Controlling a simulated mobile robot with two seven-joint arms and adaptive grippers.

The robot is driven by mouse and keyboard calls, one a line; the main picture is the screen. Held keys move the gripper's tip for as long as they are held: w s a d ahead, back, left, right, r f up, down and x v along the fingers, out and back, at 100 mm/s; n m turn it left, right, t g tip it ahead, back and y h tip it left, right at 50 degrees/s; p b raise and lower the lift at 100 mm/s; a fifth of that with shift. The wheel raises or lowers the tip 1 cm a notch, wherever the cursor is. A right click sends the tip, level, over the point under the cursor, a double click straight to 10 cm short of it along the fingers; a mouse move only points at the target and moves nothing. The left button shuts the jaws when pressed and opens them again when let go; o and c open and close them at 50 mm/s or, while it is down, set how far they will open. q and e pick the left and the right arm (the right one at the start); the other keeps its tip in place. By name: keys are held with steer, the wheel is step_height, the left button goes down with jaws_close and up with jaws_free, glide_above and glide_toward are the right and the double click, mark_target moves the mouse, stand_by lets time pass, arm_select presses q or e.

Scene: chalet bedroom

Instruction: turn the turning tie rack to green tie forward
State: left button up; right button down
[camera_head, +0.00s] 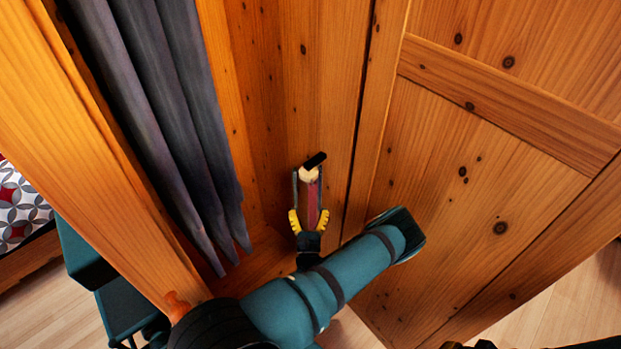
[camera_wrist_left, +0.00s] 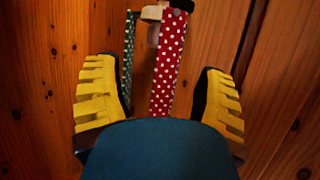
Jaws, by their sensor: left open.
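The turning tie rack is a small pale wooden hub (camera_head: 309,174) with a black bar (camera_head: 316,160), against the wooden wall. A red tie with white dots (camera_wrist_left: 168,62) hangs broad face towards my left wrist camera. The green dotted tie (camera_wrist_left: 128,58) hangs to its left, nearly edge-on. In the head view the red tie (camera_head: 312,203) hangs between the fingers of my left gripper (camera_head: 309,217). That gripper is open, with a yellow-padded finger on each side in the wrist view (camera_wrist_left: 160,98). Contact with a tie cannot be told. Only yellow bits of my right gripper (camera_head: 468,345) show at the bottom edge.
Grey hanging cloth (camera_head: 165,120) is on the left, behind a wooden upright (camera_head: 85,150). A panelled wooden door (camera_head: 470,190) stands close on the right. A bed with a patterned cover (camera_head: 20,205) is at the far left.

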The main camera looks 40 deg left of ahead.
mark_target(309, 179)
arm_select(q)
steer(key=x, duration=1)
steer(key=shift+w+a, duration=0.25)
steer(key=shift+w, duration=0.05)
steer(key=c, duration=1.2)
